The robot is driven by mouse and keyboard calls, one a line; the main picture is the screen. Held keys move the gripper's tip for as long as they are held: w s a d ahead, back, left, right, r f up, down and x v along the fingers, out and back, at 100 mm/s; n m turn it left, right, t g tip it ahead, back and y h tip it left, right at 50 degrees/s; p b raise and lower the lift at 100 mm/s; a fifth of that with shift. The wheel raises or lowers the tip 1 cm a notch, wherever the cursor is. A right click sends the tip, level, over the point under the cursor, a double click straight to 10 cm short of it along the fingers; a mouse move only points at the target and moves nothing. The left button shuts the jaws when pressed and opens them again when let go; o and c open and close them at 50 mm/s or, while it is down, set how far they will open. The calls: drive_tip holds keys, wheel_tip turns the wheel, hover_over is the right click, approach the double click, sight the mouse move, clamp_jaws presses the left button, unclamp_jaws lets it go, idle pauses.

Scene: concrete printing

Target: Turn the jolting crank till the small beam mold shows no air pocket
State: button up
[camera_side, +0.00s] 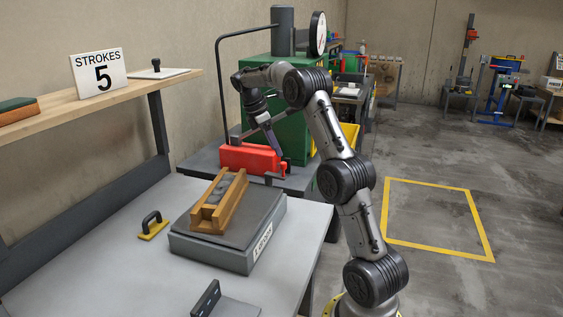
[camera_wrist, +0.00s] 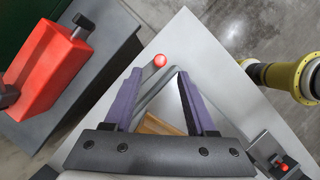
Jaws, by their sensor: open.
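The small beam mold (camera_side: 238,205), a brown wooden trough with rounded grey lumps of concrete inside, sits on the grey jolting table (camera_side: 192,246). In the wrist view, only a brown strip of the mold (camera_wrist: 155,126) shows between my fingers. The crank's red knob (camera_wrist: 160,60) stands just ahead of my fingertips, with its grey arm running back between them. In the side view, the knob (camera_side: 283,165) is at the jolting table's far right. I cannot make out air pockets.
A sign (camera_side: 99,74) on the wooden shelf reads STROKES 5. A red box-shaped part (camera_side: 250,158) stands on the grey bench behind, close to my gripper. A yellow float (camera_side: 153,230) with a black handle lies left of the jolting table. The front left tabletop is clear.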

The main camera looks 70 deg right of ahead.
sight(283, 163)
drive_tip(key=shift+x, duration=3.2)
clamp_jaws()
